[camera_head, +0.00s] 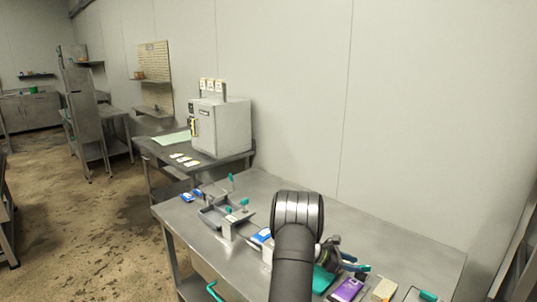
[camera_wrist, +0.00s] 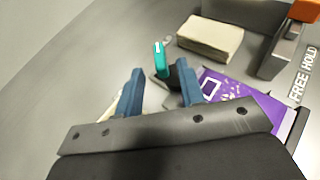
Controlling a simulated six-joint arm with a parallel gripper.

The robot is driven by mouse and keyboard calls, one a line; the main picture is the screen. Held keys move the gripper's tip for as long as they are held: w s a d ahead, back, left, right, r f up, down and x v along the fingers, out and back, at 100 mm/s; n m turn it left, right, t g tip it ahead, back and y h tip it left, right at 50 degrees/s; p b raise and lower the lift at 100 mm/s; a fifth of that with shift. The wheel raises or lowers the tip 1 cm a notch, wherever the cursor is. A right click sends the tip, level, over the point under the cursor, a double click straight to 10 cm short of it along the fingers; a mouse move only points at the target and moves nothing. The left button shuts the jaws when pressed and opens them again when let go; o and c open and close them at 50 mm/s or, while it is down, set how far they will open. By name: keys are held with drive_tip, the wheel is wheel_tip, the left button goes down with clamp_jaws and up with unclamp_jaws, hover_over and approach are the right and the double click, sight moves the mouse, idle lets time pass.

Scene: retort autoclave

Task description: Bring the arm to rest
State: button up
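My gripper (camera_wrist: 158,72) shows in the wrist view with its two blue fingers spread apart and nothing clearly held between them. A small teal-handled piece (camera_wrist: 160,58) with a dark base stands just past the fingertips, in line with the gap. In the head view my dark arm reaches over the near part of the metal bench (camera_head: 345,222), and my gripper (camera_head: 357,263) is low over the bench to the right of the arm. Whether the fingers touch anything there is too small to tell.
A purple packet (camera_wrist: 245,104) and a cream block (camera_wrist: 210,37) lie close to the fingers. A metal fixture (camera_head: 226,215) with teal handles stands left of my arm. A white autoclave box (camera_head: 222,128) stands on the table behind. The right rear bench is bare.

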drive_tip(key=v, duration=1.4)
drive_tip(key=x, duration=1.7)
drive_tip(key=shift+d+f, duration=0.1)
drive_tip(key=shift+d, duration=0.25)
drive_tip(key=shift+s+n+t, duration=0.2)
drive_tip(key=shift+n+t, duration=0.7)
drive_tip(key=shift+t, duration=0.1)
drive_tip(key=shift+a+t, duration=0.3)
drive_tip(key=shift+t, duration=0.1)
drive_tip(key=v, duration=1.7)
drive_tip(key=m+g+y, duration=0.1)
drive_tip(key=m+y, duration=0.2)
approach(360, 266)
drive_tip(key=x, duration=0.3)
drive_tip(key=shift+s+d+f, duration=0.15)
drive_tip(key=shift+f, duration=0.1)
drive_tip(key=d+m, duration=0.1)
drive_tip(key=d, duration=0.2)
drive_tip(key=w+d+t+y, duration=0.1)
drive_tip(key=d, duration=0.2)
drive_tip(key=w+d+m+y, duration=0.1)
drive_tip(key=d, duration=0.2)
drive_tip(key=shift+w+f+m, duration=0.1)
drive_tip(key=shift+w+m, duration=0.15)
drive_tip(key=shift+m, duration=0.05)
drive_tip(key=shift+o, duration=0.3)
